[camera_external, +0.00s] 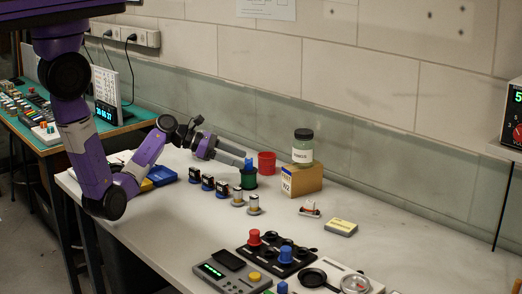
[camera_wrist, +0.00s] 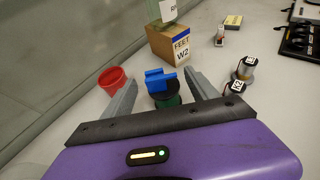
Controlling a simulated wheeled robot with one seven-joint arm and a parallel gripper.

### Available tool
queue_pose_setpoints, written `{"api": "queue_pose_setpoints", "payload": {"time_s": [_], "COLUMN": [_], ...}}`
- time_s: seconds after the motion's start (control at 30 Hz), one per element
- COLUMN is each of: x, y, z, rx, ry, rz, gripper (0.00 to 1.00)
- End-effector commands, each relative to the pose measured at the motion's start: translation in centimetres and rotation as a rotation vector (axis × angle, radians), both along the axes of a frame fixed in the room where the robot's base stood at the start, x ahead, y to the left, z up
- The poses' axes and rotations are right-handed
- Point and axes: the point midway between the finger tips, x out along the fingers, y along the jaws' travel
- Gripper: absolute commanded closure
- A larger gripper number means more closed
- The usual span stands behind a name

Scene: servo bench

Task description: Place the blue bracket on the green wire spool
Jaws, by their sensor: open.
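The blue bracket (camera_wrist: 160,80) sits on top of the green wire spool (camera_wrist: 167,102), which has a dark top flange. In the external view the blue bracket (camera_external: 249,165) also shows on the upper end of the green spool (camera_external: 248,181). My gripper (camera_wrist: 163,84) is open, with one grey finger on each side of the bracket and a visible gap to both. In the external view my gripper (camera_external: 243,158) reaches in from the left at the bracket's height. The spool's lower front is hidden by the gripper body in the wrist view.
A red cup (camera_external: 267,162) stands close behind the spool. A cardboard box (camera_external: 301,180) with a lidded jar (camera_external: 303,147) on it is to the right. Small servos (camera_external: 208,183) line up to the left, and two small spools (camera_external: 254,204) stand in front. A blue tray (camera_external: 162,175) lies further left.

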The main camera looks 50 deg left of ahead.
Motion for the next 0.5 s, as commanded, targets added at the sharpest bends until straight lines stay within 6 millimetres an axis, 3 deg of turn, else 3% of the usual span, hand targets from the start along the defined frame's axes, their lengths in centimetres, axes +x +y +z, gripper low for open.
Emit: {"api": "queue_pose_setpoints", "payload": {"time_s": [0.5], "x": [-6.2], "y": [6.3], "z": [3.7], "rx": [0.000], "ry": [-0.001], "rz": [0.002], "gripper": [0.32]}}
